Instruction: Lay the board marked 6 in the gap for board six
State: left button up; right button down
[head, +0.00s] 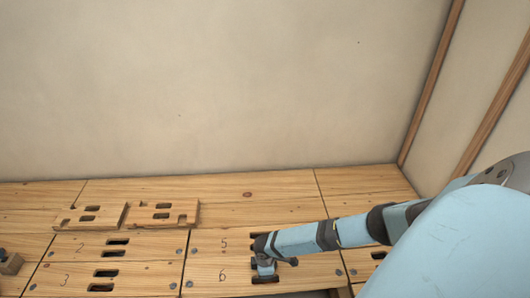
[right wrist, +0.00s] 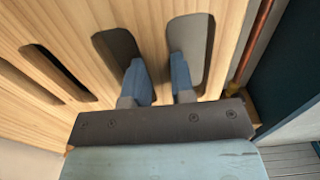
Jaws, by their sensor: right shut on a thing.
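The board marked 6 (head: 205,280) lies at the front of the wooden deck, in front of the part marked 5 (head: 210,245). It looks about level with the deck, but I cannot tell whether it is fully seated. My right gripper (head: 264,272) reaches down to its slots. In the right wrist view, the fingers of my right gripper (right wrist: 166,82) go into two neighbouring slots and are shut on the strip of wood between them. The gap under the board is mostly hidden by it. My left gripper is out of view.
Two loose notched boards, one on the left (head: 97,216) and one on the right (head: 160,214), lie on the deck behind the board marked 2 (head: 70,246). The board marked 3 (head: 60,285) lies left of board 6. A copper pipe (right wrist: 262,40) runs beside the held board's edge.

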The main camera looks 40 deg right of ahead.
jog(key=shift+f, duration=0.25)
dwell(0.5)
jog(key=shift+f, duration=0.2)
dwell(0.4)
jog(key=c, duration=0.9)
grip_release()
